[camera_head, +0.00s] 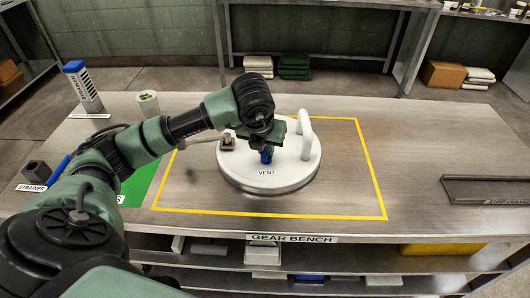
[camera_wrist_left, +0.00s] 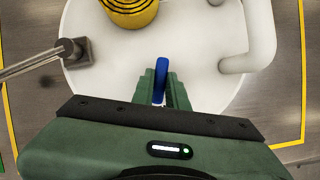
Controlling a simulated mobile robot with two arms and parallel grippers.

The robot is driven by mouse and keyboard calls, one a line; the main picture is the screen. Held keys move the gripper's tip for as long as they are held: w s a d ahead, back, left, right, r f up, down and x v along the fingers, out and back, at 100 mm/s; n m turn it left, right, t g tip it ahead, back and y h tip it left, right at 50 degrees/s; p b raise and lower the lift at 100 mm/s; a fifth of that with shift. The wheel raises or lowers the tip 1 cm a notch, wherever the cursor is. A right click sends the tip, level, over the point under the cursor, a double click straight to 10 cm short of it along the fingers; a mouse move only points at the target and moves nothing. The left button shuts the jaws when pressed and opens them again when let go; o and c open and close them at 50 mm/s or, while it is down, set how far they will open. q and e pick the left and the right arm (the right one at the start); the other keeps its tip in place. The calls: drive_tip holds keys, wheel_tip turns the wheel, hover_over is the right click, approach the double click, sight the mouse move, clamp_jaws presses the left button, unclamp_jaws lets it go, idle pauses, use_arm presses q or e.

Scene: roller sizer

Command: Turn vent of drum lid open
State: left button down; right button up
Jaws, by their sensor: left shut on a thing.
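The round white drum lid (camera_head: 241,181) lies on the bench inside a yellow outline, with "VENT" printed on it. A white arched handle (camera_head: 306,132) stands at its right side; the handle also shows in the left wrist view (camera_wrist_left: 262,35). The blue vent lever (camera_head: 266,155) stands up near the lid's middle. My left gripper (camera_wrist_left: 161,88) is shut on the blue vent lever (camera_wrist_left: 161,75) from above. A yellow ringed part (camera_wrist_left: 130,10) sits on the lid at the top of the left wrist view. My right gripper is not in view.
A grey fitting (camera_head: 227,141) with a thin rod sits at the lid's left edge. A dark tray (camera_head: 485,190) lies at the right. The bench between lid and tray is clear.

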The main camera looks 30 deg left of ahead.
use_arm(q)
drive_tip(key=shift+w+d+n+g+y+b, duration=0.1)
drive_tip(key=shift+n+g+y+b, duration=0.35)
drive_tip(key=shift+n, duration=1.25)
drive_tip(key=shift+y, duration=0.25)
drive_tip(key=c, duration=1.4)
unclamp_jaws()
drive_tip(key=v, duration=0.8)
